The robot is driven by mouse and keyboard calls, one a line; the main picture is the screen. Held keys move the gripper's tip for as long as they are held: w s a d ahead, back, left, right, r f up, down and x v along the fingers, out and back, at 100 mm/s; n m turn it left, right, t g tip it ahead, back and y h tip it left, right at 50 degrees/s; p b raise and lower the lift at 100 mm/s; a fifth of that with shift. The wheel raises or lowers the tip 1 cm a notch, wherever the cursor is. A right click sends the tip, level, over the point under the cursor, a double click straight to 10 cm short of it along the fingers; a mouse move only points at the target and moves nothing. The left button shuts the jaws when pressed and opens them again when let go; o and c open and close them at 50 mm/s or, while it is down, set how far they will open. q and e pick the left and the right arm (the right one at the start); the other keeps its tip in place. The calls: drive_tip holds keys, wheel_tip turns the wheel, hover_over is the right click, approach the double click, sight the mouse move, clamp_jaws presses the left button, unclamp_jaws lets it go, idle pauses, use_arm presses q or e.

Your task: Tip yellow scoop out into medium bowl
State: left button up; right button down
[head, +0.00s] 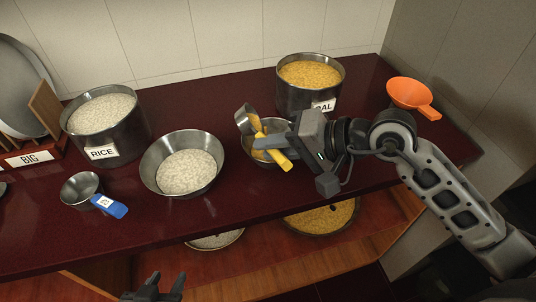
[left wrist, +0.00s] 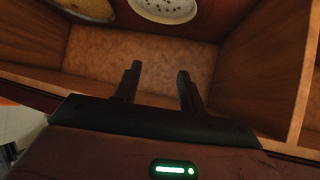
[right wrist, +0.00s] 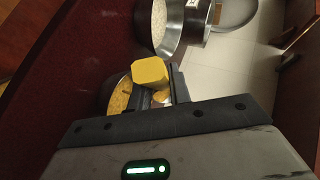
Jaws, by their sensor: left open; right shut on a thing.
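My right gripper (head: 268,143) is shut on the yellow handle of the yellow scoop (head: 277,158). The scoop's metal cup (head: 245,117) is tilted over a steel bowl (head: 249,155) on the counter, apparently the medium bowl. The gripper and scoop hide much of this bowl. Yellow grain shows at the cup's mouth and in the bowl. In the right wrist view, the yellow handle (right wrist: 150,72) sits between the fingers, beside the bowl with yellow grain (right wrist: 121,96). My left gripper (head: 157,289) is open and empty, low in front of the shelf.
A larger bowl of rice (head: 207,178) stands left of the scoop. The RICE pot (head: 122,128) and yellow grain pot (head: 292,98) stand behind. A blue-handled scoop (head: 110,206) lies front left; an orange funnel (head: 411,92) is back right. Colanders (head: 322,218) sit below.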

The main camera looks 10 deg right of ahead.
drive_tip(key=y+b, duration=0.1)
drive_tip(key=b, duration=0.1)
drive_tip(key=d+y+b, duration=0.1)
drive_tip(key=b, duration=0.1)
drive_tip(key=shift+f+m+t, duration=0.3)
drive_tip(key=shift+f+t, duration=0.1)
use_arm(q)
wheel_tip(320, 180, down, 6)
drive_tip(key=d+t+h+b, duration=0.1)
drive_tip(key=b, duration=0.9)
drive_tip(key=shift+w+d+n, duration=0.3)
use_arm(e)
drive_tip(key=y, duration=0.1)
drive_tip(key=d+m+t+y, duration=0.1)
drive_tip(key=y, duration=0.1)
drive_tip(key=shift+s+f, duration=0.1)
drive_tip(key=shift+f, duration=0.05)
